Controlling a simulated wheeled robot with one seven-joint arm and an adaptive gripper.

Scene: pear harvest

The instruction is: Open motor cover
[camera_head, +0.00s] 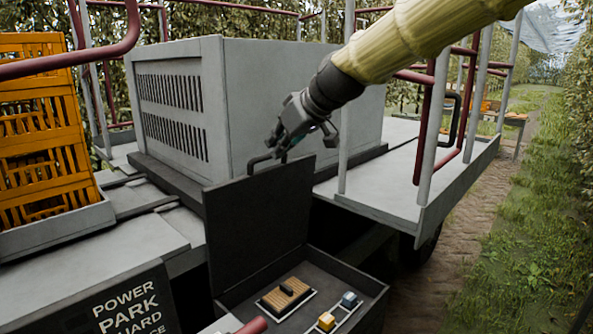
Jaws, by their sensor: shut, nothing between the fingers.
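A dark flat lid (255,215) with a small black handle (262,160) at its upper edge stands raised, nearly upright, behind an open dark compartment (372,297). I take this lid for the motor cover. My gripper (277,147) is shut and empty, just above the lid's upper edge, close to the handle. I cannot tell whether it touches the handle.
A large grey vented housing (255,85) stands behind the lid. Orange crates (42,150) are stacked at the left. Red and grey rails and posts (345,140) stand around the platform. A grassy path (500,230) runs along the right.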

